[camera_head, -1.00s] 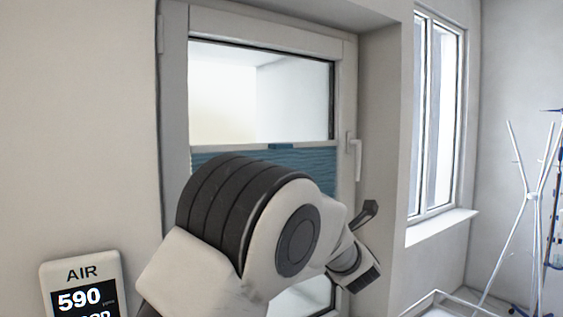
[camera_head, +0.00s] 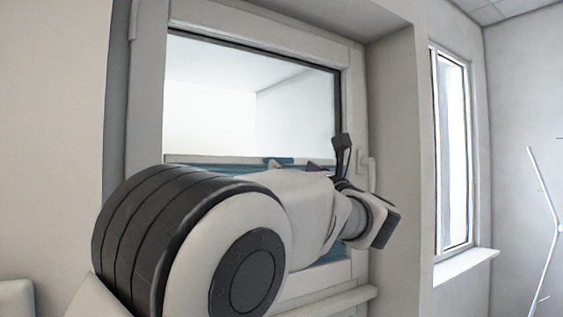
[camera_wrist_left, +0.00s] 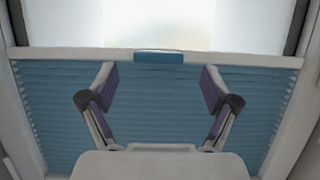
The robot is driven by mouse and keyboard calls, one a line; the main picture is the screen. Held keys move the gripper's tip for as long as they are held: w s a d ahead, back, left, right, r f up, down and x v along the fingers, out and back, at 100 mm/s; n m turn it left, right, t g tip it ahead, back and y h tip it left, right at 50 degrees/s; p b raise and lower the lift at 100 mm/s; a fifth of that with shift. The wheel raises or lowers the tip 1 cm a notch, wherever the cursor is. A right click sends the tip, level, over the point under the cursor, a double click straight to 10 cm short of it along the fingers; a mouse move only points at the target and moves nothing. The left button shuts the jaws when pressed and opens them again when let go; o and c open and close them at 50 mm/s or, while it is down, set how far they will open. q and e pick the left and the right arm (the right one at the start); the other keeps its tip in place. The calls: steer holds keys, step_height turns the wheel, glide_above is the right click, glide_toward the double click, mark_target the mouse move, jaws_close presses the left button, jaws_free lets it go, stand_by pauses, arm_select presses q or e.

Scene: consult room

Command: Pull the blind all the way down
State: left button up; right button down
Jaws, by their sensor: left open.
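The blind is a blue pleated sheet (camera_wrist_left: 160,100) in the lower part of the window, with bare glass above it. Its pale top rail (camera_wrist_left: 80,55) carries a blue tab (camera_wrist_left: 158,57) at the middle. In the head view, the rail (camera_head: 215,159) and the tab (camera_head: 278,162) show just above my arm, which hides most of the sheet. My left gripper (camera_wrist_left: 160,82) is open and empty. Its two fingers are spread in front of the sheet, one on each side of the tab and a little below the rail in the wrist view. My right gripper is out of view.
The window frame (camera_head: 147,110) surrounds the blind, with a window handle (camera_head: 366,172) on its right side. A second narrow window (camera_head: 452,150) with a sill (camera_head: 466,267) is at the right. A white stand (camera_head: 556,228) is at the far right.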

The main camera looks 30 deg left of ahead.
mark_target(283, 161)
arm_select(q)
steer(key=p+x, duration=0.2)
steer(key=x, duration=0.3)
steer(key=shift+a+r, duration=0.15)
steer(key=shift+a, duration=0.1)
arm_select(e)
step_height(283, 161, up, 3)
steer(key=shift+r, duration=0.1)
